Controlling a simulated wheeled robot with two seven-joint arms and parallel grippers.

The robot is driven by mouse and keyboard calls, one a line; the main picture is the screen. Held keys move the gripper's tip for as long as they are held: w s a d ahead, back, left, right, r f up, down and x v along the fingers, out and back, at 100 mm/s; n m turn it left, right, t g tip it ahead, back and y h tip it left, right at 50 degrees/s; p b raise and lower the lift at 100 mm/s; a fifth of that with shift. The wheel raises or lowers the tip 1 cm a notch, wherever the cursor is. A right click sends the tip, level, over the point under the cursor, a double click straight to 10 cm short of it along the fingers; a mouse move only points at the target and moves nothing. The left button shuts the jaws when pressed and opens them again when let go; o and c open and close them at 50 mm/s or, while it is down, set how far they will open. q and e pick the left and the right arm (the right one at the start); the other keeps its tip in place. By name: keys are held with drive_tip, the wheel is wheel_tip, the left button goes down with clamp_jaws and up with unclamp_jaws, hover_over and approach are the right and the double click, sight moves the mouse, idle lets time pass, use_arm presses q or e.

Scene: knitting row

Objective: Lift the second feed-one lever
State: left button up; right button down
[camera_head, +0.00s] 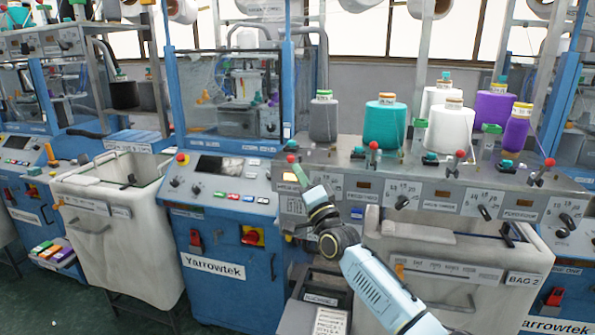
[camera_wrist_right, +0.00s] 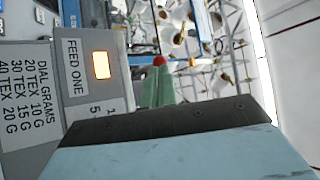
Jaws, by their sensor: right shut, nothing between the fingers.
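Several levers with red ball knobs stand along the grey feed panel (camera_head: 415,190) in the head view. The leftmost red knob (camera_head: 291,158) is right by my right gripper (camera_head: 302,174), whose green fingertips are shut and empty. Other levers have knobs farther right: one red knob (camera_head: 373,146), another (camera_head: 460,154) and one near the right end (camera_head: 549,163). In the right wrist view, a FEED ONE label (camera_wrist_right: 74,68) sits beside a lit amber window, and a red knob (camera_wrist_right: 160,60) shows just beyond the green fingertips (camera_wrist_right: 158,90). The lever's stem is hidden; contact cannot be told.
Yarn cones, including a teal one (camera_head: 385,122) and a grey one (camera_head: 323,118), stand behind the levers. Black dial knobs (camera_head: 402,202) line the panel's front. A white fabric bag (camera_head: 450,243) hangs below. A blue Yarrowtek machine (camera_head: 222,240) stands to the left.

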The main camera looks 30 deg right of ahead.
drive_tip(key=shift+w+r, duration=0.3)
drive_tip(key=shift+w, duration=0.25)
